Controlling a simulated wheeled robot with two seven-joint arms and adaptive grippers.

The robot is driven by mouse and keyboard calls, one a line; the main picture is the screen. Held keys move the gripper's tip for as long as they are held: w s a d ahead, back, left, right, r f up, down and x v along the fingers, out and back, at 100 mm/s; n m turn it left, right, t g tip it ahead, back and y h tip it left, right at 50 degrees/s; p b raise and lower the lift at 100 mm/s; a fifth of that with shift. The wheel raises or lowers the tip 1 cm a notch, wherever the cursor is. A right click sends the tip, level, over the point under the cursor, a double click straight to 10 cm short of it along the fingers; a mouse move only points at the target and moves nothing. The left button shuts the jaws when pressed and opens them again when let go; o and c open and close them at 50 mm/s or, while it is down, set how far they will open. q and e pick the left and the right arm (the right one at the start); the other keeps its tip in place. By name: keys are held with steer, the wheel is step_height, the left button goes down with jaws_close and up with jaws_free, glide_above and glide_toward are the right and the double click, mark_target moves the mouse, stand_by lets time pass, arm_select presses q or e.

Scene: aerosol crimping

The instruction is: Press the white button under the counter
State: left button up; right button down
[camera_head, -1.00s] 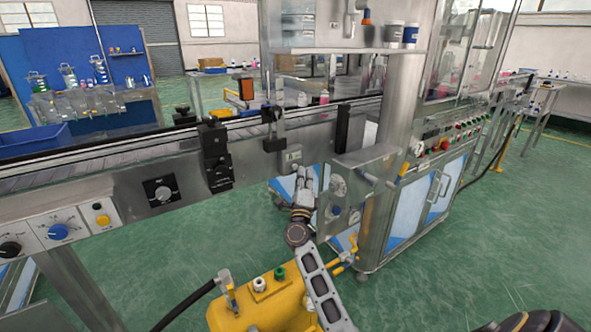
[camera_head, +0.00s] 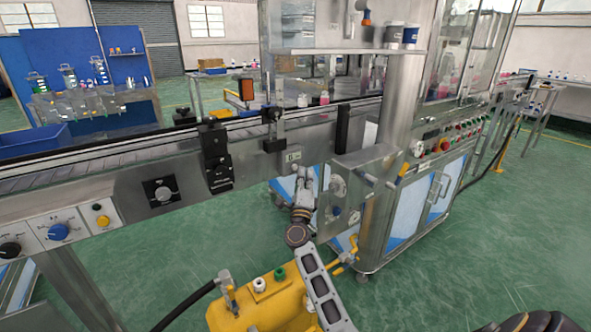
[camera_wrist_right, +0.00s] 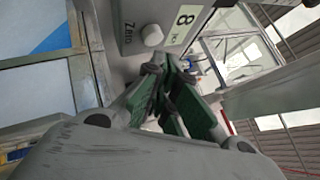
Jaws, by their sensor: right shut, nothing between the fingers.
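The white button (camera_wrist_right: 152,35) is a small round knob beside a "Zero" label in my right wrist view. It sits next to a small display panel (camera_wrist_right: 184,20) that reads 8. In the head view this panel (camera_head: 291,156) is on the front of the steel conveyor counter. My right gripper (camera_head: 307,171) is just below the panel, with its fingers pointing up toward it. In the wrist view, the shut, empty fingertips (camera_wrist_right: 160,66) are close to the button; I cannot tell whether they touch it. My left gripper is out of view.
A steel box with dials (camera_head: 350,190) stands close to the right of my right gripper. A yellow tank (camera_head: 262,305) is below my forearm.

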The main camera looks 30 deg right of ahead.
stand_by(0.3)
steer(key=shift+w, duration=0.4)
stand_by(0.5)
steer(key=shift+w, duration=0.45)
stand_by(0.7)
steer(key=shift+s, duration=0.25)
steer(key=shift+s+p, duration=0.3)
steer(key=shift+s, duration=0.3)
steer(key=shift+s, duration=0.1)
stand_by(0.4)
steer(key=shift+s+d+p, duration=0.2)
steer(key=shift+s+p, duration=0.7)
steer(key=shift+s, duration=1.55)
